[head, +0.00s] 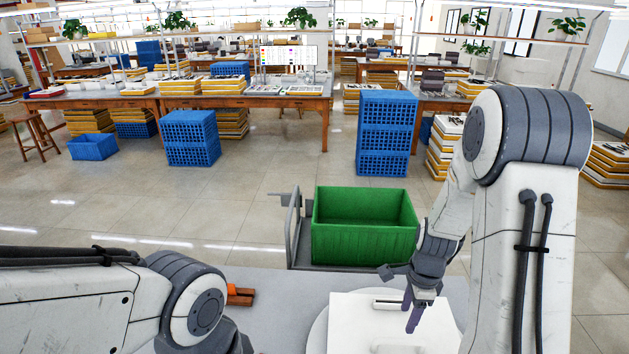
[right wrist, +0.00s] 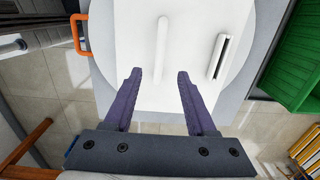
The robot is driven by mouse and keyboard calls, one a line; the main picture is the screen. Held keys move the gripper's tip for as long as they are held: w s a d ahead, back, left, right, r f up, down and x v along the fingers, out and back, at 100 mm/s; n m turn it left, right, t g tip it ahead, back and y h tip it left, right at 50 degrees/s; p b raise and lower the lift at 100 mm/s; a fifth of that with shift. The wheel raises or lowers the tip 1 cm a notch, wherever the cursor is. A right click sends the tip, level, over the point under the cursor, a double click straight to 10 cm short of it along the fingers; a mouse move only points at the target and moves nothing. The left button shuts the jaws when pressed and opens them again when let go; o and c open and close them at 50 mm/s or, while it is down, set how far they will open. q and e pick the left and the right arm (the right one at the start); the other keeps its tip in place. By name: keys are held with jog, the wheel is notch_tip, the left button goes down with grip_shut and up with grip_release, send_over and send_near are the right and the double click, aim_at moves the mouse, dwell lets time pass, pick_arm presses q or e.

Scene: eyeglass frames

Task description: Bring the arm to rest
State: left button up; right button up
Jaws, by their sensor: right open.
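My right gripper (head: 397,300) is open, with nothing between its dark fingers. It hangs above a white flat-topped block (head: 350,315) on a pale round plate (head: 318,335). In the right wrist view the open purple fingers (right wrist: 159,74) reach over the block's white top (right wrist: 190,45), which has a raised bar and a dark slot. I cannot tell the height of the fingers above it. My left arm (head: 150,305) comes in at the lower left; its gripper is out of view. No eyeglass frames can be made out on the block.
A green bin (head: 364,245) stands on a grey cart (head: 294,240) beyond the table (head: 275,285). An orange-brown object (head: 240,295) lies beside my left arm. Stacked blue crates (head: 387,132) and workbenches stand farther back, with open floor before them.

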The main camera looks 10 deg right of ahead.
jog(key=s+a+r+n+b, duration=0.1)
jog(key=s+a+r+n, duration=0.15)
jog(key=a+n, duration=0.45)
jog(key=s+a+r+n+b, duration=0.1)
jog(key=a+r+n, duration=0.3)
jog(key=a, duration=0.4)
jog(key=s+a+r+n+b, duration=0.1)
jog(key=s+a+r+n, duration=0.1)
jog(key=s+a+n, duration=0.3)
jog(key=s+a+r+n+b, duration=0.1)
jog(key=s+a+n, duration=0.4)
jog(key=s+n, duration=0.4)
jog(key=n, duration=0.3)
jog(key=shift+s+r+y, duration=0.25)
jog(key=shift+r+y, duration=0.05)
jog(key=shift+r, duration=0.1)
jog(key=shift+c, duration=0.6)
